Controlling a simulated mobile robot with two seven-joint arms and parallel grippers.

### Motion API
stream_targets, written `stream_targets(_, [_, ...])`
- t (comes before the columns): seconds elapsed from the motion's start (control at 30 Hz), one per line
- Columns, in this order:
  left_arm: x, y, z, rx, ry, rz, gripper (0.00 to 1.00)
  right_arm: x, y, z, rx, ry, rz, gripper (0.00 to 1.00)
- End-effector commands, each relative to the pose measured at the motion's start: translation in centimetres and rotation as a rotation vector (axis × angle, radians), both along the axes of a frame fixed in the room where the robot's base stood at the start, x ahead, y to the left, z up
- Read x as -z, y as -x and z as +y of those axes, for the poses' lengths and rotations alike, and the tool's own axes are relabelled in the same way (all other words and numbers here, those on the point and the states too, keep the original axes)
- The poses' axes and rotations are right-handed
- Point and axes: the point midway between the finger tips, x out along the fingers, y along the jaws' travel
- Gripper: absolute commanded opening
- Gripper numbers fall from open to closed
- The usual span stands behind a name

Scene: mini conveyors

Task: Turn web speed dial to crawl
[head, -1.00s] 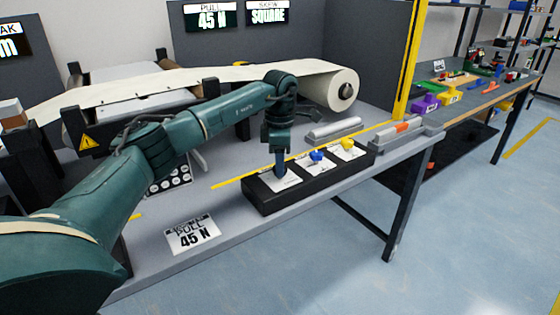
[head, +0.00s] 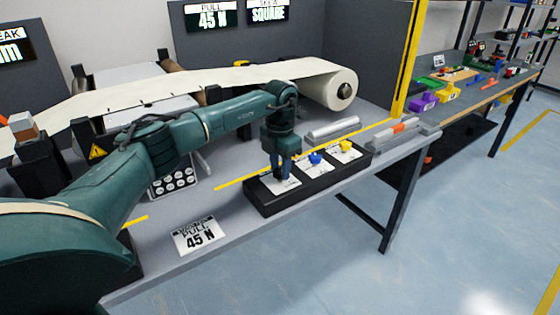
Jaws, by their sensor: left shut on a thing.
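A black control box (head: 300,194) lies on the grey table near its front edge, with several white dial plates on top. A blue dial (head: 315,159) sits on the middle plate and a yellow dial (head: 345,146) on the right plate. My left gripper (head: 282,177) points down over the leftmost plate (head: 287,186), shut on the dial there. The fingers hide that dial, so its setting cannot be read. The plate lettering is too small to read. My right gripper is not in view.
A white web (head: 200,83) runs to a large roll (head: 330,85) behind my arm. A sign reading 45 N (head: 199,236) lies on the table. A metal bar (head: 332,129) lies behind the box. A yellow post (head: 411,60) stands at right.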

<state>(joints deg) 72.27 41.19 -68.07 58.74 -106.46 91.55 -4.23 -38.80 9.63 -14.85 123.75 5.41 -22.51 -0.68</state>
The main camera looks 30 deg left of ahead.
Motion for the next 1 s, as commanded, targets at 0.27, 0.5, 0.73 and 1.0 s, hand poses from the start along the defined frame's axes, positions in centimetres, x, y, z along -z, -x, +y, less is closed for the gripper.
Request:
stream_targets(0.27, [-0.12, -0.07, -0.02, -0.083, 0.000, -0.002, 0.10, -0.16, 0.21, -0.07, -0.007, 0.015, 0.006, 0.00])
stream_targets(0.5, [-0.07, -0.08, -0.02, -0.098, 0.000, -0.003, 0.10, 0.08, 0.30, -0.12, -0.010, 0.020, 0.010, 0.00])
stream_targets(0.73, [-0.08, -0.09, -0.02, -0.097, 0.000, -0.004, 0.10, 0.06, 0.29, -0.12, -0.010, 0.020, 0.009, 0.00])
stream_targets(1.0, [-0.05, -0.06, -0.01, -0.096, 0.000, -0.002, 0.54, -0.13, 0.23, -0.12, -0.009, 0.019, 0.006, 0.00])
